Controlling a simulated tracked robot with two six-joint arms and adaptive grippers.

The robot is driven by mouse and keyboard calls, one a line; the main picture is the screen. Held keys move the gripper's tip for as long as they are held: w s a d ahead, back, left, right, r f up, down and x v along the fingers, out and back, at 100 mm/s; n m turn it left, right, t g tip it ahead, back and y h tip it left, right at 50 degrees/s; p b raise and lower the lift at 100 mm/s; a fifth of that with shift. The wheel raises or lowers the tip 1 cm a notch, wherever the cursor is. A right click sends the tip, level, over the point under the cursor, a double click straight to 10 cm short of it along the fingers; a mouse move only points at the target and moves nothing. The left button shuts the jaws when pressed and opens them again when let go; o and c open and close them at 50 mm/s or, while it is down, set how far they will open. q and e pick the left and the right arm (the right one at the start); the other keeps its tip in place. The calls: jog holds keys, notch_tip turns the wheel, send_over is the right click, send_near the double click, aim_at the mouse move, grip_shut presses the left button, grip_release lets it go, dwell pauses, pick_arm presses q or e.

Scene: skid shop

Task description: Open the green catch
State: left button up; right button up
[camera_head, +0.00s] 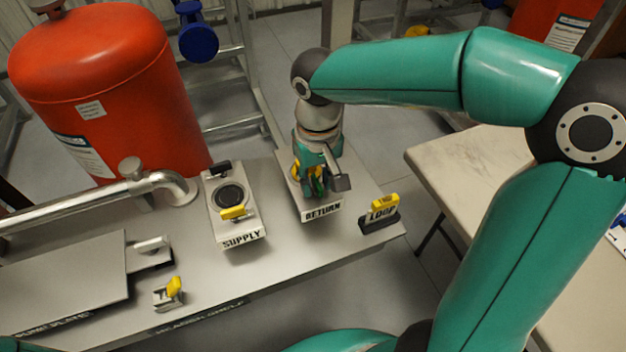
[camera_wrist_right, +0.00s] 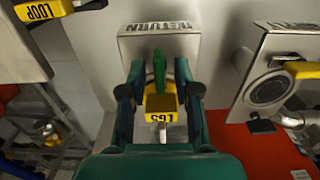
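The green catch (camera_wrist_right: 158,66) shows in the right wrist view as a narrow green upright piece below the RETURN plate (camera_wrist_right: 158,42). A yellow tag (camera_wrist_right: 160,103) with black lettering sits just under it. My right gripper (camera_wrist_right: 160,78) has its two fingers apart, one on each side of the catch, with gaps visible on both sides. In the head view my right gripper (camera_head: 312,184) is over the RETURN unit (camera_head: 322,213) and hides most of the catch. My left gripper is not in view.
The SUPPLY unit (camera_head: 240,237) with a yellow tag stands left of RETURN. The LOOP block (camera_head: 380,221) stands at the bench's right end. A red tank (camera_head: 100,85) and a silver pipe (camera_head: 85,205) are at the left. A pale table (camera_head: 470,165) stands at right.

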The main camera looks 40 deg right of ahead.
grip_shut()
jog(key=shift+m, duration=1.7)
jog(key=shift+a+m+b, duration=0.1)
jog(key=shift+m+b, duration=0.35)
jog(key=shift+m, duration=1.25)
